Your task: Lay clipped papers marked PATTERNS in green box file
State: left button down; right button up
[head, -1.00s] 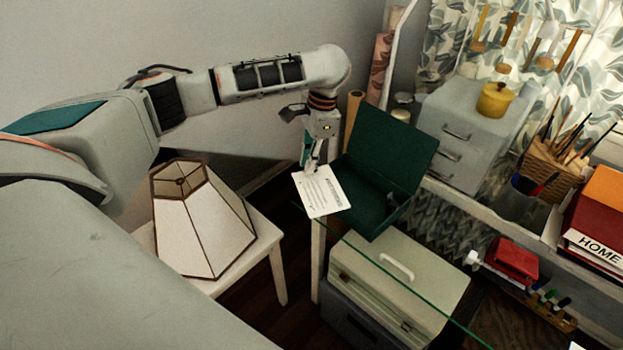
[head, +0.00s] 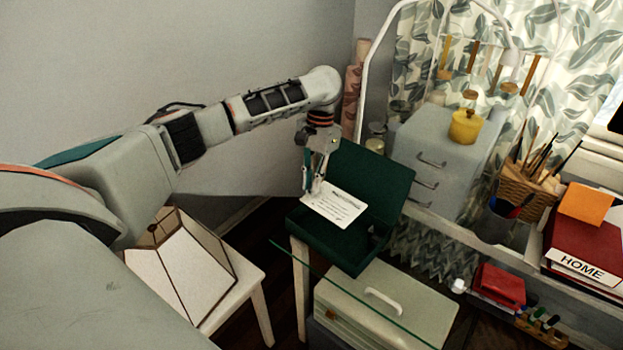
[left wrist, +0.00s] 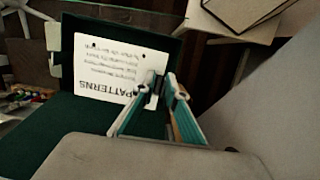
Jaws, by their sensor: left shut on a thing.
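The white clipped papers (head: 336,206) are held by one edge in my left gripper (head: 315,187), over the open green box file (head: 330,240). In the left wrist view the papers (left wrist: 105,68) show the word PATTERNS along one edge, and my left gripper (left wrist: 160,85) is shut on them near that edge. The green box file (left wrist: 50,135) lies behind and around the papers there, with its lid raised toward the back right in the head view. I cannot tell whether the papers touch the box's inside. My right gripper is not in view.
A lampshade (head: 185,265) sits on a white stool at the left. A cream case (head: 385,305) stands in front of the box file, near a glass edge. Grey drawers (head: 440,155), a brush basket and a red HOME binder (head: 585,245) stand to the right.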

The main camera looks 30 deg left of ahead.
pick_arm(q)
jog(key=shift+f, duration=4.2)
jog(key=c, duration=2)
grip_release()
jog(key=shift+o, duration=0.2)
jog(key=shift+r, duration=0.15)
jog(key=r, duration=0.3)
jog(key=w+r, duration=0.1)
jog(key=r, duration=0.3)
jog(key=w+r, duration=0.1)
jog(key=r, duration=0.3)
jog(key=shift+w+r, duration=0.1)
jog(key=shift+r, duration=0.15)
jog(key=shift+f, duration=0.1)
